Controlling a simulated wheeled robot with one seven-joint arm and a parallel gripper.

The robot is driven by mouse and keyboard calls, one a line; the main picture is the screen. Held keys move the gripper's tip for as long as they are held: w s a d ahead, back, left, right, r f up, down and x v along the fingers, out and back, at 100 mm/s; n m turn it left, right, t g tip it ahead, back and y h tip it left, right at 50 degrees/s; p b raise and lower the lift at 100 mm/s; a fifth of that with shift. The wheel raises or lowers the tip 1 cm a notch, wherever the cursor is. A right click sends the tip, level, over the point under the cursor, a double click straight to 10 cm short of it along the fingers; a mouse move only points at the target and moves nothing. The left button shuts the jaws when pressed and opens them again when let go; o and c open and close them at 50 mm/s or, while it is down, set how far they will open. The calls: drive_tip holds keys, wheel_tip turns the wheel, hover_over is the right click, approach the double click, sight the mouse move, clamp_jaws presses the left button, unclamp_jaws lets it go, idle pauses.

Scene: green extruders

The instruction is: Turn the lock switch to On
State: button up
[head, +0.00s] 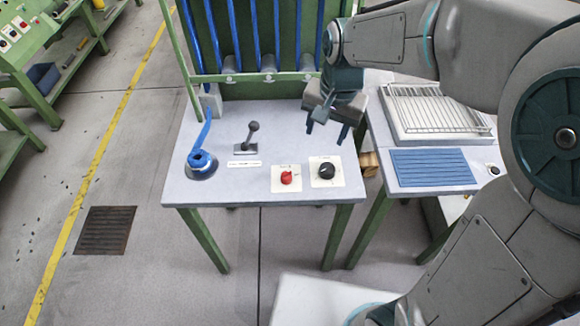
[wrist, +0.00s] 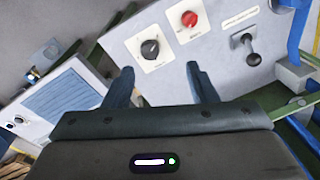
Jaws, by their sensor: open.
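Two rotary switches sit on white plates near the front right of the grey table top. One has a black knob (head: 326,171) and the other, to its left, a red knob (head: 286,177). The wrist view shows the black knob (wrist: 150,49) and the red knob (wrist: 189,18) too. The labels are too small to read, so I cannot tell which is the lock switch or its setting. My gripper (head: 326,131) is open and empty, above the table's right side, behind the black knob. In the wrist view its blue fingers (wrist: 160,80) are apart, touching neither knob.
A lever with a dark ball (head: 252,127) stands left of the knobs, behind a white label strip (head: 244,164). Blue tubes (head: 233,40) rise at the back. A second table with a wire rack (head: 440,110) adjoins on the right.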

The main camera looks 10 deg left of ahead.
drive_tip(key=b, duration=0.2)
hover_over(287, 173)
wheel_tip(287, 173, down, 6)
drive_tip(key=f, duration=0.1)
drive_tip(key=shift+m+g+h, duration=0.3)
drive_tip(key=shift+m, duration=0.1)
wheel_tip(287, 173, down, 13)
drive_tip(key=shift+f, duration=0.2)
drive_tip(key=c, duration=1)
